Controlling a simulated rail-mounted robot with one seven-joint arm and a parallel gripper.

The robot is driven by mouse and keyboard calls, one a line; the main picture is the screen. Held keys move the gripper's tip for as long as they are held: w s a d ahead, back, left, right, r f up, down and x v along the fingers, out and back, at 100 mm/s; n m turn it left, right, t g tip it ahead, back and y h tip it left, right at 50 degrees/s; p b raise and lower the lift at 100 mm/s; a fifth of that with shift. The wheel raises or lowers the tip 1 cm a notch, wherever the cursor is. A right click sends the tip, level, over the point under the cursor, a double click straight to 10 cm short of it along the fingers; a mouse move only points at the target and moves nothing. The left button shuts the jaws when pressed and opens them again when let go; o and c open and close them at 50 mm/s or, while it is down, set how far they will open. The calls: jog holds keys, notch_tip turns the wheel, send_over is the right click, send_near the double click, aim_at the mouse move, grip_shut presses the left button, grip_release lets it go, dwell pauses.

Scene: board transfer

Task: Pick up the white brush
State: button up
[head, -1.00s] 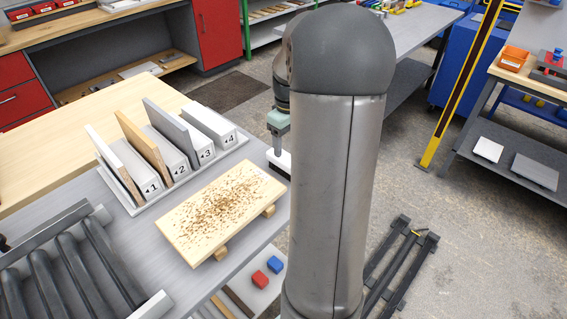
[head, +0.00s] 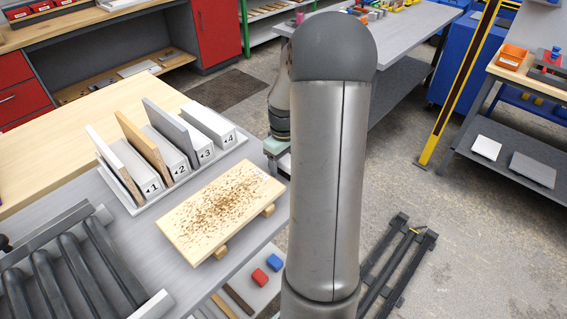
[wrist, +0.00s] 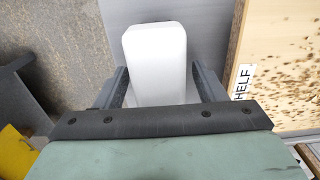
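The white brush (wrist: 155,60) shows in the wrist view as a pale, rounded block between the two fingers of my gripper (wrist: 160,88). A finger stands on each side of it. A narrow gap seems to show on the right side, so the fingers look open around it. The brush's underside is hidden. In the head view my gripper (head: 281,165) is low at the table's right edge, partly behind my arm, and the brush is hidden there.
A wooden board with brown specks (head: 222,208) lies on supports left of my gripper. A rack (head: 133,209) with upright boards and numbered slots stands behind it. Rollers (head: 68,265) are at left.

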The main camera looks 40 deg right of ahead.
jog(key=c, duration=1)
jog(key=shift+o, duration=0.2)
jog(key=shift+r, duration=0.1)
jog(key=shift+r, duration=0.65)
jog(key=s+a+r+b, duration=0.2)
jog(key=s+a+r, duration=0.6)
jog(key=s+r, duration=0.3)
jog(key=shift+s+a+r, duration=0.15)
jog(key=shift+a+r, duration=0.05)
jog(key=shift+r, duration=0.1)
